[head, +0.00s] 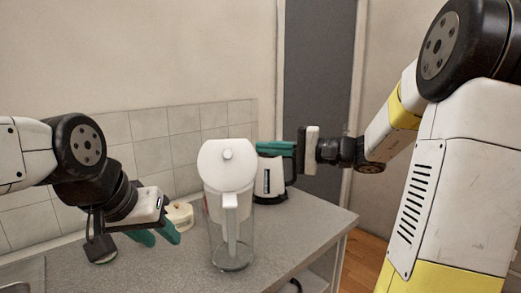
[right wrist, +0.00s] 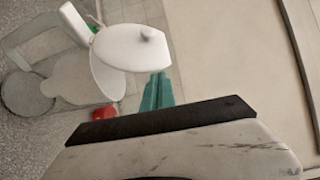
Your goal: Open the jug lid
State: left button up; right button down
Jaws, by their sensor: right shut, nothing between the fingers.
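The clear jug (head: 232,258) stands upright on the grey counter with its white handle (head: 230,203) toward me. In the right wrist view the lid (right wrist: 127,52) shows close up, beside the fingertips. My left gripper (head: 155,233) is open and empty, low over the counter left of the jug.
A white kettle (head: 267,178) with a black handle stands right behind the jug. A cream round item (head: 180,214) sits behind my left gripper. A small red thing (right wrist: 103,112) shows near the jug. The counter's right edge (head: 340,236) is close; bare counter lies in front.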

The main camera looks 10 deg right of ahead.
jog(key=shift+s+r, duration=0.1)
jog(key=shift+s, duration=0.25)
dwell(0.4)
